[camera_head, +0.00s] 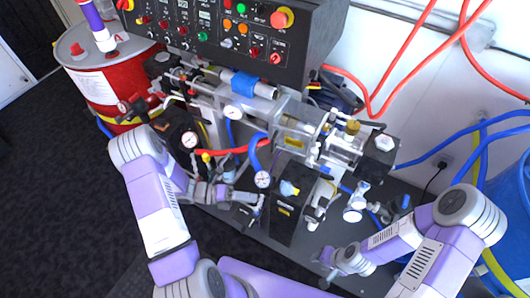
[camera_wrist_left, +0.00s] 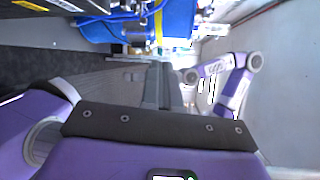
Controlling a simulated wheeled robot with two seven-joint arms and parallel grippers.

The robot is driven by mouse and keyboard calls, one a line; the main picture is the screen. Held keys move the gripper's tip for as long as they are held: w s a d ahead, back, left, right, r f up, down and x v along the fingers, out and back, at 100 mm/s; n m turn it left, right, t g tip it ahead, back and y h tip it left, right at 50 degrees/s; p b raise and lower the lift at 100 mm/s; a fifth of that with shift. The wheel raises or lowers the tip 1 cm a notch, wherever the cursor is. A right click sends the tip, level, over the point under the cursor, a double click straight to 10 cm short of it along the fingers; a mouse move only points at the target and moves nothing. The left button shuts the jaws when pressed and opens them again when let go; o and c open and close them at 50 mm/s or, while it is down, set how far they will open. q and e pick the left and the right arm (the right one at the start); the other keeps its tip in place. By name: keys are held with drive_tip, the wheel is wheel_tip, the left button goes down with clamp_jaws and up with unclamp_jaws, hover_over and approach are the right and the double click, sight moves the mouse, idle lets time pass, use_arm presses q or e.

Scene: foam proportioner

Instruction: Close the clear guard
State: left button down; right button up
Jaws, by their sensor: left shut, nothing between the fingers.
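A clear, see-through cover that looks like the guard (camera_head: 345,148) sits on the right part of the machine, below the control panel. Whether it stands open or shut is hard to tell at this size. My left gripper (camera_head: 252,207) is in front of the machine's lower middle, left of the black box and apart from the guard. In the left wrist view my left gripper's fingers (camera_wrist_left: 164,86) are together with nothing between them. My right gripper (camera_head: 326,271) is low at the front right, well below the guard. Its fingers are too small to read.
A control panel (camera_head: 225,28) with coloured buttons overhangs the machine. A red drum (camera_head: 105,82) stands at left, a blue drum (camera_head: 512,190) at right. A black box (camera_head: 288,205), gauges and red and blue hoses crowd the front. Dark floor (camera_head: 50,190) at left is clear.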

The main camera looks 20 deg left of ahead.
use_arm(q)
drive_tip(key=w+a+r+n+t+y, duration=0.2)
drive_tip(key=w+a+r+n+t, duration=0.1)
drive_tip(key=w+a+n+t, duration=0.45)
drive_tip(key=w+a+b+x, duration=0.1)
drive_tip(key=w+b+x, duration=0.1)
drive_tip(key=x, duration=0.9)
drive_tip(key=shift+a, duration=0.3)
use_arm(e)
wheel_tip(320, 180, down, 2)
drive_tip(key=shift+d+f, duration=0.1)
drive_tip(key=shift+f, duration=0.1)
use_arm(q)
drive_tip(key=shift+w+f, duration=0.1)
drive_tip(key=shift+w, duration=0.05)
